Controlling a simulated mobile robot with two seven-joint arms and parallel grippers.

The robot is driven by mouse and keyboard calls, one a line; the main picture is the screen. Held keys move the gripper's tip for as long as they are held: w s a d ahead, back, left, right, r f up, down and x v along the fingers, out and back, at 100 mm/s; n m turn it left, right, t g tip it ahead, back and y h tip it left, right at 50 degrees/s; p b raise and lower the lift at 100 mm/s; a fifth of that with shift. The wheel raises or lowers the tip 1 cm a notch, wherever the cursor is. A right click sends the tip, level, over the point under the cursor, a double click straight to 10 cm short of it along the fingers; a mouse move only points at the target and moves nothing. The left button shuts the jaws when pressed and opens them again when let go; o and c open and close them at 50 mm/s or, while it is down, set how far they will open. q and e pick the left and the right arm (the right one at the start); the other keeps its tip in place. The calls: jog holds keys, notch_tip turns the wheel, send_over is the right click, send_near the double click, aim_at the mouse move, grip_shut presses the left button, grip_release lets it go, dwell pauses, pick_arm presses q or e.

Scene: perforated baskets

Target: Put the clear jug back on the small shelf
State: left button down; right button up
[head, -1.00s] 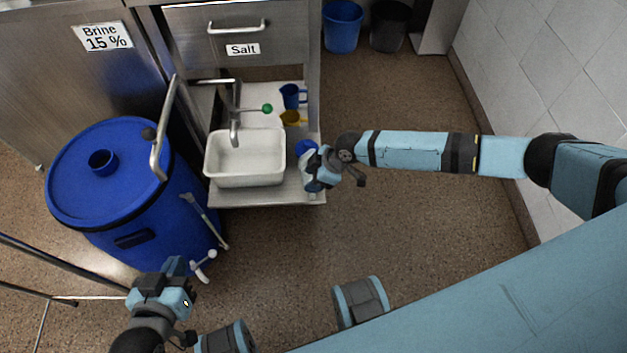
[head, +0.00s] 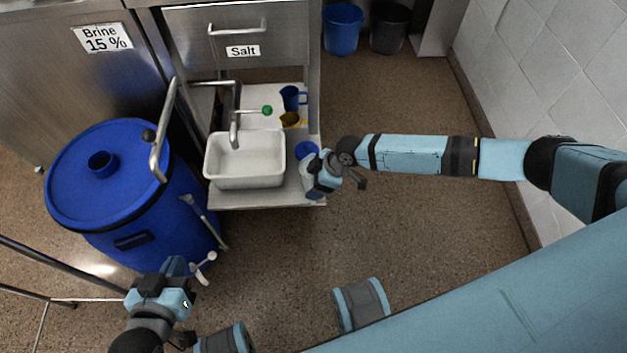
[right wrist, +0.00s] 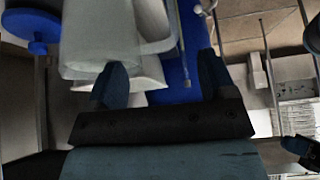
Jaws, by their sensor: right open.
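A pale, translucent body that looks like the clear jug (right wrist: 98,38) is large at the upper left of the right wrist view. A pale handle-like part stands between my fingers there, and the left finger overlaps the body's edge. In the head view the jug is mostly hidden by my right gripper (head: 312,180), at the right front corner of the small steel shelf (head: 262,198). My right gripper (right wrist: 162,80) is open. My left gripper (head: 186,282) hangs at the lower left, apart from the shelf; its finger gap is unclear.
A steel tap (head: 235,118) rises behind the basin. A big blue barrel (head: 125,195) stands left. Floor right of the shelf is clear.

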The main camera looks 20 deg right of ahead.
pick_arm(q)
jog(key=shift+s+a+f+p, duration=0.3)
jog(key=shift+a+p, duration=0.1)
jog(key=shift+p, duration=0.8)
pick_arm(e)
jog(key=v, duration=1.1)
jog(key=shift+d+r, duration=0.15)
jog(key=shift+r, duration=0.05)
pick_arm(q)
jog(key=shift+d+r, duration=0.1)
jog(key=shift+r, duration=0.1)
pick_arm(e)
jog(key=shift+s, duration=0.1)
